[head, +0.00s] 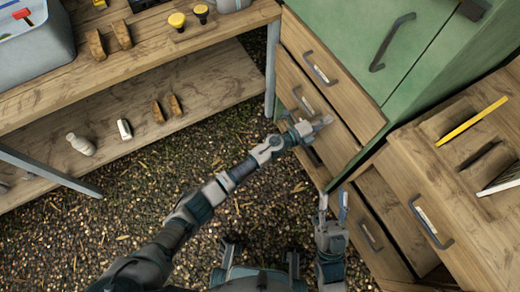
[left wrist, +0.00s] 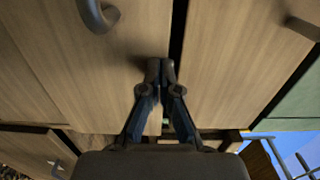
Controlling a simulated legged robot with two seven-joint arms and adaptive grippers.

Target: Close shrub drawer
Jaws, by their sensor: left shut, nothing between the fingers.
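A green cabinet (head: 430,45) has a stack of wooden drawers at its left, with grey handles and pale labels too small to read, so I cannot tell which is the shrub drawer. The upper drawer (head: 345,92) has its handle facing left. Below it, another drawer front (head: 335,140) sits behind my left gripper (head: 324,121). That gripper is shut and empty, its tips at the drawer fronts. In the left wrist view its closed fingertips (left wrist: 160,68) are close against a wooden front (left wrist: 120,45), beside a dark gap; contact is unclear. My right gripper (head: 332,200) is open and empty, lower down.
At right, a wooden unit (head: 405,145) has a handled drawer (head: 430,222) and an open dark space beside it. A workbench (head: 150,50) with a lower shelf (head: 205,85) stands at left. The gravel floor (head: 130,195) between is clear.

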